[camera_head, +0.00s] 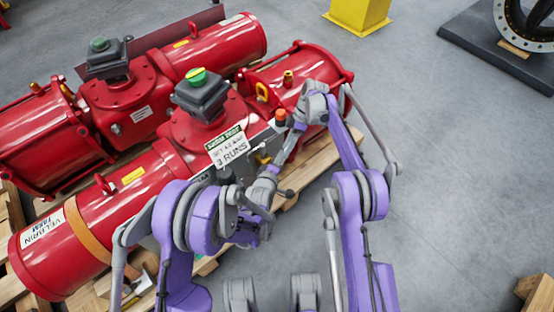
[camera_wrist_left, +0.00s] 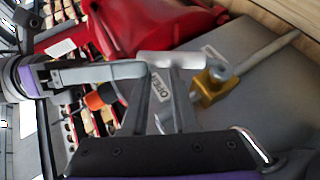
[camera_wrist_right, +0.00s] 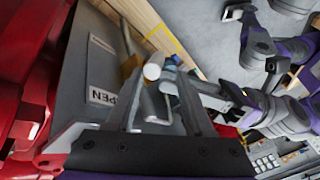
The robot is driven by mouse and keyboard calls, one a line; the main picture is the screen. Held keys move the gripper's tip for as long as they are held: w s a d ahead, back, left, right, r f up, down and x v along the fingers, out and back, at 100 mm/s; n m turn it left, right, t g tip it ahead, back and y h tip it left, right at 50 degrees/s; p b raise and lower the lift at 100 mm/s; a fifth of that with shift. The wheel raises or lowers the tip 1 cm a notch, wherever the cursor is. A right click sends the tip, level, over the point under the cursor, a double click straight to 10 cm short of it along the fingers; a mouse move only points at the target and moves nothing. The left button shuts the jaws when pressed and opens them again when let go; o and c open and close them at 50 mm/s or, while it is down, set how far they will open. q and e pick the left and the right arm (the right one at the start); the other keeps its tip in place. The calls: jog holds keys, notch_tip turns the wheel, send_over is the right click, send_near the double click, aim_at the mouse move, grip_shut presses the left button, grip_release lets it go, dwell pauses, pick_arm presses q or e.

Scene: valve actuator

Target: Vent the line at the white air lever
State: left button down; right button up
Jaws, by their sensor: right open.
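The white air lever (camera_wrist_left: 172,60) shows in the left wrist view as a short white cylinder lying across the tips of my left gripper (camera_wrist_left: 158,80). Whether the fingers touch it is unclear. In the right wrist view the lever's rounded white end (camera_wrist_right: 152,72) shows between the spread fingertips of my right gripper (camera_wrist_right: 158,78), which is open. A brass valve body (camera_wrist_left: 213,85) is just right of the lever in the left wrist view. In the head view both grippers are at the grey control box (camera_head: 268,137), and the arms partly hide it.
An OPEN label (camera_wrist_right: 101,96) is on the box face. A white sign (camera_head: 230,148) and an orange-red knob (camera_head: 280,115) are close to the grippers. Red actuators (camera_head: 125,195) on wooden pallets fill the left.

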jog(key=s+d+r+m+t+h, duration=0.1)
jog(key=d+r+m, duration=0.1)
jog(key=r, duration=0.5)
jog(key=s+d+r+m+t, duration=0.1)
jog(key=s+d+r+m, duration=0.1)
jog(key=r, duration=0.6)
jog(key=s+d+r+m+t+h, duration=0.15)
jog(key=s+r+m, duration=0.3)
jog(key=s, duration=0.45)
pick_arm(q)
jog(key=shift+d+f+g+p, duration=0.2)
jog(key=shift+g+p, duration=0.1)
jog(key=shift+p, duration=0.5)
pick_arm(e)
jog(key=s+d+f+m+t+h, duration=0.1)
jog(key=s+f+m+t, duration=0.1)
jog(key=s, duration=1.1)
jog(key=s+d+f+m+t+h, duration=0.1)
jog(key=s+m, duration=0.4)
jog(key=s, duration=0.7)
jog(key=shift+s+d+f+m+t, duration=0.35)
jog(key=shift+d+f+t, duration=0.35)
jog(key=shift+f, duration=0.7)
pick_arm(q)
jog(key=shift+y+p, duration=0.3)
jog(key=shift+y, duration=0.1)
pick_arm(e)
jog(key=shift+r, duration=0.25)
